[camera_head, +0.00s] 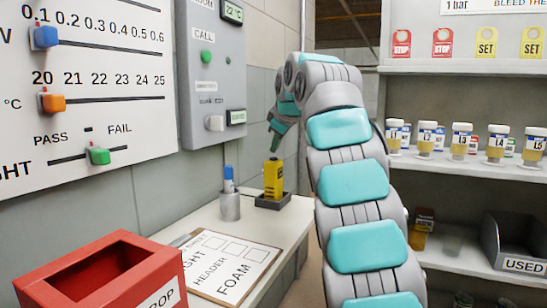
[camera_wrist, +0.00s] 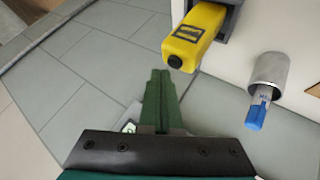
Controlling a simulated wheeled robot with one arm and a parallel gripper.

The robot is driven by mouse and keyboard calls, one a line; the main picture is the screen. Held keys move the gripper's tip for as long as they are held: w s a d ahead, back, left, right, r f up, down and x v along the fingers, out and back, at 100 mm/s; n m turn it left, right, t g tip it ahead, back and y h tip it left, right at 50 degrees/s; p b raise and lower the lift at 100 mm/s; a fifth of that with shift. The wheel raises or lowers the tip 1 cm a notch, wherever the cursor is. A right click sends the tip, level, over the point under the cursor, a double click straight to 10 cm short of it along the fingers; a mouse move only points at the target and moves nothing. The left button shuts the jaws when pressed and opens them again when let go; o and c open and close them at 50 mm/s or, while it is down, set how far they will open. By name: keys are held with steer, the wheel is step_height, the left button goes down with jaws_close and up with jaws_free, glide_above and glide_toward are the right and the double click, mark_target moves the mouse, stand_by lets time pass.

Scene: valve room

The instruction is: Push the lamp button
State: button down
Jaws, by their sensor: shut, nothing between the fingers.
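My gripper (camera_head: 274,146) is shut and empty, its fingers pointing down above the desk by the wall. In the wrist view its green fingers (camera_wrist: 160,74) are together. A yellow device (camera_head: 273,177) with a small dark knob on top stands upright in a black holder (camera_head: 273,199) just below the fingertips. In the wrist view the yellow device (camera_wrist: 199,32) lies beyond and right of the fingertips, with a gap visible. No label reading lamp is legible. A grey wall panel (camera_head: 213,75) carries a green button (camera_head: 207,55) under the word CALL.
A metal cup (camera_head: 230,206) with a blue-capped pen stands left of the holder. A clipboard (camera_head: 222,262) and a red box (camera_head: 103,266) are nearer on the desk. A slider board (camera_head: 80,80) hangs at left. Shelves (camera_head: 456,170) with labelled jars stand at right.

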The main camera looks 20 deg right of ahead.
mark_target(276, 161)
steer(key=shift+r, duration=0.15)
steer(key=shift+r+p, duration=2.5)
steer(key=shift+r, duration=0.35)
